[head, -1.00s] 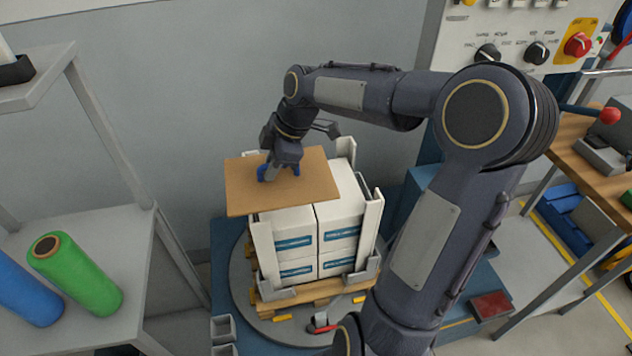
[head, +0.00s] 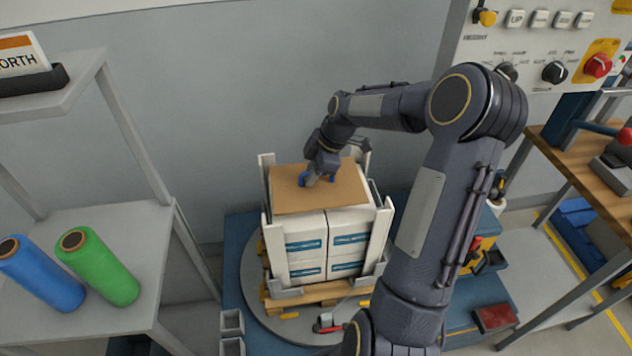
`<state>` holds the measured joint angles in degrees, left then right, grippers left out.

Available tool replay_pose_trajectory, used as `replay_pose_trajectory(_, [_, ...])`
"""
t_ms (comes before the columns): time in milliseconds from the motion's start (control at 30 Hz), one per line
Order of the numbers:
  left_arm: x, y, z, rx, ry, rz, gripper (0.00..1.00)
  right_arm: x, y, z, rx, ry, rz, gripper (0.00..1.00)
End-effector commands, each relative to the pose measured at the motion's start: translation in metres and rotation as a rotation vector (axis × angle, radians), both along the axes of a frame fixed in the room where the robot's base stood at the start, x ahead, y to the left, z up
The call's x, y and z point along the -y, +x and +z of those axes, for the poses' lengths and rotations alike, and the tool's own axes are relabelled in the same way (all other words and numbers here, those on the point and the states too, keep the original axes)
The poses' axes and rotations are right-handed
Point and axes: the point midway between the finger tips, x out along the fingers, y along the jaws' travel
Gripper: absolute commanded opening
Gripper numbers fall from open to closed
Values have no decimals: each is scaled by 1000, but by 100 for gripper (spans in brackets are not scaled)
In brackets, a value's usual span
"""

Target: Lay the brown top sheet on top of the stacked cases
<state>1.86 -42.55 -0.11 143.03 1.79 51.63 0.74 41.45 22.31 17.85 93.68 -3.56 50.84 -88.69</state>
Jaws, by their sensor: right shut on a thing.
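The brown top sheet (head: 300,196) is a flat board over the top of the stacked cases (head: 322,240), which are white with blue labels. The sheet covers most of the stack top, and a strip of white case top shows at its right. I cannot tell whether it rests fully on the cases or is slightly above them. My right gripper (head: 318,180) has blue fingertips and is shut on the brown sheet near its middle. My left gripper is not in view.
White corner posts (head: 267,235) stand around the stack on a wooden pallet (head: 318,294) on a round turntable (head: 258,310). A shelf at left holds a green roll (head: 100,268) and a blue roll (head: 42,275). A control panel (head: 535,45) and workbench (head: 580,170) are at right.

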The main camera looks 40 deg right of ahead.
Motion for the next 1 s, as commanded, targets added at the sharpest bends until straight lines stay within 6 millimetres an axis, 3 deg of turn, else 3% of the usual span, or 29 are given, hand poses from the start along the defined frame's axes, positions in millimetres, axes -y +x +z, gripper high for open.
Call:
replay_pose_trajectory(267, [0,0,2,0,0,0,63,14,3,-17,0,0,-1,0])
replay_pose_trajectory(500, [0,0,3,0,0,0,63,17,4,-50,-1,2,0,0])
replay_pose_trajectory(867, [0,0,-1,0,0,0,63,17,4,-55,1,0,0,0])
replay_pose_trajectory(900, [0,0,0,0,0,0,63,17,4,-54,1,0,0,16])
replay_pose_trajectory(1000, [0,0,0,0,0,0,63,17,4,-53,1,0,0,29])
